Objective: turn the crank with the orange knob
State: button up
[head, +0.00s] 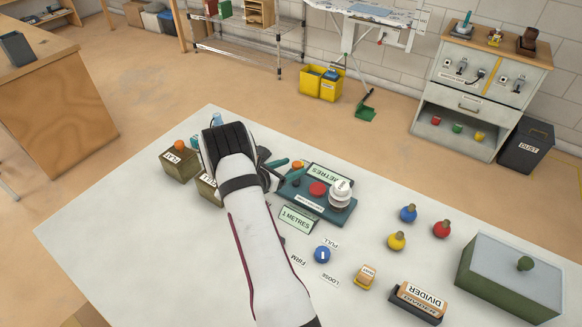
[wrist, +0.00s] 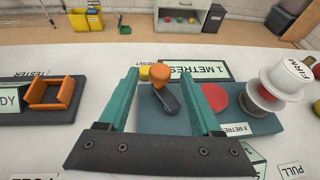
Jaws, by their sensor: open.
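The orange knob (wrist: 160,73) stands on the end of a short dark crank arm (wrist: 168,99), on a teal base plate (wrist: 262,122). The knob (head: 298,164) also shows in the head view, at the plate's far left. My gripper (wrist: 158,72) is open, with a teal finger on each side of the knob in the wrist view. I see no finger pressing on it, and I cannot tell how deep it sits between them. In the head view my gripper (head: 284,172) is at the plate's left end, and my arm hides part of the table.
A red disc (wrist: 214,97) and a white stacked knob (wrist: 284,82) stand right of the crank on the plate. A "1 METRES" sign (wrist: 205,70) is behind it. An orange frame (wrist: 50,93) lies left. A blue knob (head: 323,255) sits nearer on the table.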

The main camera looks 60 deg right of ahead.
jog(key=shift+d+f, duration=0.1)
jog(key=shift+d, duration=0.05)
grip_shut()
jog(key=m+g, duration=0.1)
jog(key=g, duration=0.1)
jog(key=m+g, duration=0.1)
jog(key=m, duration=0.1)
jog(key=shift+d+g+y, duration=0.35)
jog(key=shift+g+y, duration=0.05)
jog(key=shift+s+d+m+g+y, duration=0.15)
jog(key=shift+m+g+y, duration=0.25)
jog(key=shift+m+g, duration=0.3)
jog(key=shift+s+a+m+g+y, duration=0.15)
jog(key=shift+m+g+y, duration=0.25)
jog(key=shift+m+g, duration=0.25)
jog(key=shift+d, duration=0.1)
grip_release()
